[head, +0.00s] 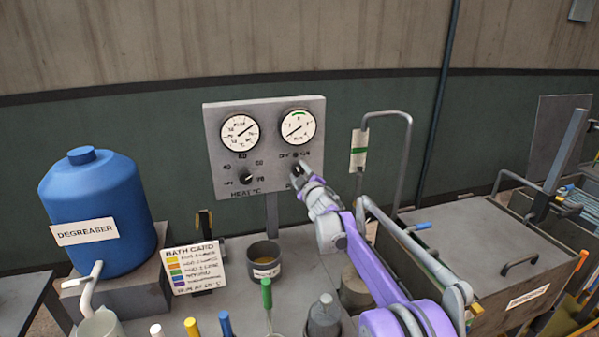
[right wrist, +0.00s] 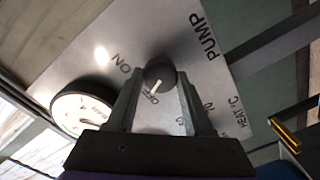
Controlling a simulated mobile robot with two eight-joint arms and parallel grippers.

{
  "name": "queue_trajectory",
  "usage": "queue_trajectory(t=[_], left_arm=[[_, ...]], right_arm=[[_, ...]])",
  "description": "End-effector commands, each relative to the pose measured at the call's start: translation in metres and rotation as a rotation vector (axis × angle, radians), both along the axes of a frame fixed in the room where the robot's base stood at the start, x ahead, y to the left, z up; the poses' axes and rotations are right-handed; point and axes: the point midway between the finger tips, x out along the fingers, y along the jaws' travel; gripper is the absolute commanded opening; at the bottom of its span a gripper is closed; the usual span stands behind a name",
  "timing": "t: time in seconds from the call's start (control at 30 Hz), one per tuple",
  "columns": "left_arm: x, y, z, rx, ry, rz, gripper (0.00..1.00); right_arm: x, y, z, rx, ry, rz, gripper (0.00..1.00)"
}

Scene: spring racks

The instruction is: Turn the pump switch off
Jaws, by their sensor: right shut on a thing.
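The grey panel (head: 263,112) stands at the back of the bench in the head view, with two dials, a heat knob (head: 246,176) at lower left and the pump switch at lower right. My right gripper (head: 301,176) reaches the pump switch and mostly hides it there. In the right wrist view the pump switch (right wrist: 160,72) is a dark round knob between the two fingers, and my right gripper (right wrist: 158,98) is shut on it. The knob's white mark points toward the OFF label (right wrist: 150,98); the ON label (right wrist: 125,64) is farther left. My left gripper is not in view.
A blue degreaser tank (head: 98,195) stands at left, beside a bath card (head: 193,268) and a dark cup (head: 264,259). Several coloured handles stand up along the bench front. A grey lidded tank (head: 470,250) is at right, beyond my right arm.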

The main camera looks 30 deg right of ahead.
Motion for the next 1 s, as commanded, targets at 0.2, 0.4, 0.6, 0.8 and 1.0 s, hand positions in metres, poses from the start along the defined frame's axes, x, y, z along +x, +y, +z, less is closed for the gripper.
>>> queue_trajectory(t=[0.2, 0.4, 0.6, 0.8, 1.0], left_arm=[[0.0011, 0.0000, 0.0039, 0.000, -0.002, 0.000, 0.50], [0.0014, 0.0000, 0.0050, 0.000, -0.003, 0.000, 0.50], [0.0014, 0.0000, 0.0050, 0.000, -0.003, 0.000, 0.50], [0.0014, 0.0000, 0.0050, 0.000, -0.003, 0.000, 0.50], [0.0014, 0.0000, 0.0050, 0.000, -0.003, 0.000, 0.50]], right_arm=[[0.0002, 0.0000, 0.0002, -0.085, 0.021, -0.001, 0.00], [0.0001, 0.0002, -0.0002, -0.119, 0.030, -0.001, 0.00], [0.0001, 0.0001, -0.0004, -0.127, 0.031, -0.001, 0.00], [0.0000, 0.0002, -0.0005, -0.127, 0.031, -0.001, 0.00], [0.0000, 0.0002, -0.0004, -0.126, 0.031, -0.001, 0.82]])
